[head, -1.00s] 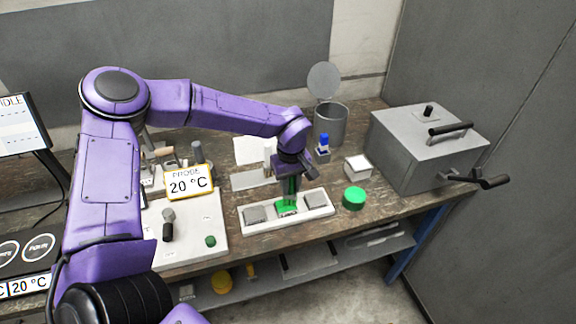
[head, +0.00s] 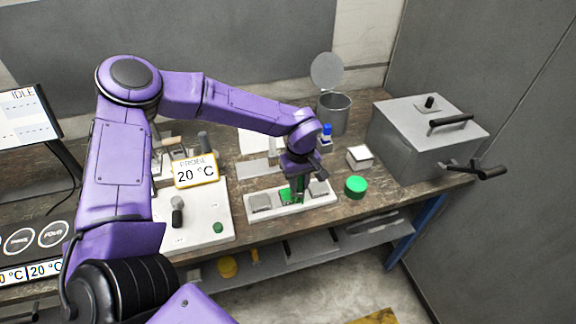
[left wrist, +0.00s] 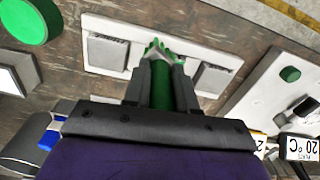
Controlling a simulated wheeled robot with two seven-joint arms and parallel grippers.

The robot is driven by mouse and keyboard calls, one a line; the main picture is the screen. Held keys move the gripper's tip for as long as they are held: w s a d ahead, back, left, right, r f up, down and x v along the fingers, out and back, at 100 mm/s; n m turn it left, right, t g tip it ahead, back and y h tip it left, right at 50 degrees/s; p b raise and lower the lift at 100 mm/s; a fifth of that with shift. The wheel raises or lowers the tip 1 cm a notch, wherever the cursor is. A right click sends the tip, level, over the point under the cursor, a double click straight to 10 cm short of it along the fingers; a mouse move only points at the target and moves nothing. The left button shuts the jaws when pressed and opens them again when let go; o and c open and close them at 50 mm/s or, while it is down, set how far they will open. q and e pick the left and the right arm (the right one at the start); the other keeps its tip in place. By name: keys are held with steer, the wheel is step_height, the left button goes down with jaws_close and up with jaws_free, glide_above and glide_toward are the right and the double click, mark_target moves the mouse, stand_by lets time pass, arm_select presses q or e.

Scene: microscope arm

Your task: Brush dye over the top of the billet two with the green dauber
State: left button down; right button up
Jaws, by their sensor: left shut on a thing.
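My left gripper (head: 299,178) is shut on the green dauber (left wrist: 160,88) and points down at the white tray (head: 250,213) on the bench. In the left wrist view the dauber's green handle stands between the fingers (left wrist: 160,82). The tray holds a left billet (head: 260,202), a middle billet (head: 289,196) and a right billet (head: 319,188), the outer two grey. Green shows on the middle billet's top. The dauber's tip is at that billet; exact contact is hard to tell. My right gripper is out of view.
A round green pot (head: 355,187) and a small white-topped box (head: 360,157) stand right of the tray. A grey box furnace with handles (head: 425,140) is at the right, an open metal can (head: 334,113) behind. A white board (head: 205,220) lies left.

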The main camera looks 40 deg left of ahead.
arm_select(q)
steer(key=r, duration=0.2)
steer(key=shift+s+r, duration=0.25)
steer(key=shift+r, duration=0.05)
steer(key=shift+w+r, duration=0.2)
steer(key=shift+r, duration=1.25)
steer(key=shift+s+r, duration=0.1)
steer(key=shift+r, duration=1.25)
steer(key=shift+f, duration=0.1)
